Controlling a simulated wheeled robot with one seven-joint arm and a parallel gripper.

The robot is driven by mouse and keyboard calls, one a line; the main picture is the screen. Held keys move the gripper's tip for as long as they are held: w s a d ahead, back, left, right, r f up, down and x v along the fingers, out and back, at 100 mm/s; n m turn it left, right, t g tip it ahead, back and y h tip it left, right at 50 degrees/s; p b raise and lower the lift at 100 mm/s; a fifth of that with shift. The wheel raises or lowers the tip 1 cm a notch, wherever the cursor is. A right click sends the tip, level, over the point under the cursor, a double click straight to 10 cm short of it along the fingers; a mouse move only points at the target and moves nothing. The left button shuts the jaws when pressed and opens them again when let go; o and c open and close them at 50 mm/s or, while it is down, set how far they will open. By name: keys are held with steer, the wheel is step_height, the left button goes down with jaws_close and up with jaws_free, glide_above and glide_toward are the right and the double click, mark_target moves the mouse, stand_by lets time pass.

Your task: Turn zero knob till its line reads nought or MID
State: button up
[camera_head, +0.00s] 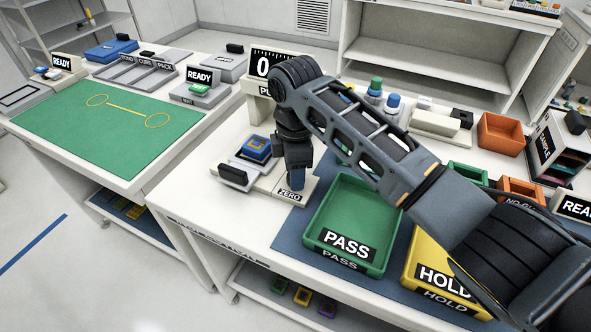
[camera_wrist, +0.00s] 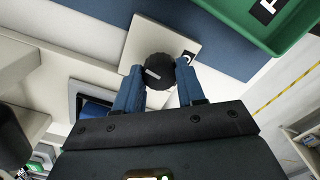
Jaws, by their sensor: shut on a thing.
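The zero knob (camera_wrist: 160,70) is dark and round with a short pale line. It sits on a cream base plate (camera_wrist: 150,38) in the wrist view. My gripper (camera_wrist: 160,82) is shut on it, with one blue finger on each side. The line points toward the left finger and slants a little. In the head view my gripper (camera_head: 296,180) points down onto the plate behind the ZERO label (camera_head: 289,195) and hides the knob.
The green PASS tray (camera_head: 318,222) and yellow HOLD tray (camera_head: 411,274) stand right of the knob. A blue-topped piece (camera_head: 257,146) rests on the fixture at left. Orange bins (camera_head: 500,133) and small bottles (camera_head: 391,104) are behind my arm.

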stand_by(0.4)
steer(key=o, duration=1)
steer(key=shift+o, duration=0.2)
steer(key=shift+r, duration=0.15)
step_height(320, 180, up, 8)
steer(key=shift+f+b, duration=0.2)
steer(key=shift+b, duration=0.25)
steer(key=shift+s, duration=0.1)
